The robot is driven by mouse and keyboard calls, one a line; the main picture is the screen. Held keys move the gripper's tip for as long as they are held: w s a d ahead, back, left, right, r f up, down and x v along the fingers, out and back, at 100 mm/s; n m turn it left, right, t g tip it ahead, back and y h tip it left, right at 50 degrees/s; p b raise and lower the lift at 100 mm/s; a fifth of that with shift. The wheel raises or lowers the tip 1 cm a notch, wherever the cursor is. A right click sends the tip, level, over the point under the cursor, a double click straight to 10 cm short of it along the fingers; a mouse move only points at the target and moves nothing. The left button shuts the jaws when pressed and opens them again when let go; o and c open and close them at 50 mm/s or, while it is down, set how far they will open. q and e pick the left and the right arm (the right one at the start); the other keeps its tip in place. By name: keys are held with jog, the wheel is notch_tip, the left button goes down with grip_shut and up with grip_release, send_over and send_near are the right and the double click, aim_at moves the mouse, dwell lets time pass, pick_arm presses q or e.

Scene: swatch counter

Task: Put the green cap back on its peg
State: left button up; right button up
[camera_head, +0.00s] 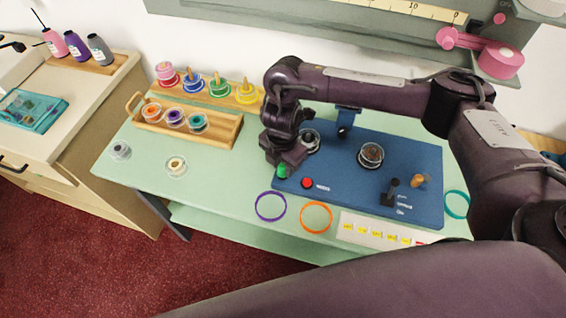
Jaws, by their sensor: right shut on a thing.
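The rack (208,98) at the back left holds pink, blue, green and yellow discs in a row. A bare wooden peg stands up from the green disc (218,89). My right gripper (284,164) reaches in from the right and points down by the left edge of the blue panel. It is shut on the green cap (282,171), of which only a small rounded green part shows below the fingers. I cannot tell whether the cap touches the surface below. My left gripper is not in view.
A wooden tray (222,140) with several jars stands left of my right gripper. The blue panel (350,185) bears a red button, round jars, a black knob and a wooden peg. Purple (271,206) and orange (316,217) rings lie in front. The front-left counter is mostly clear.

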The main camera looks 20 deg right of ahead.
jog(key=shift+f, duration=0.35)
jog(key=o, duration=1)
notch_tip(320, 180, up, 7)
jog(key=p, duration=0.6)
jog(key=shift+r+p, duration=0.1)
jog(key=shift+p, duration=0.3)
dwell(0.3)
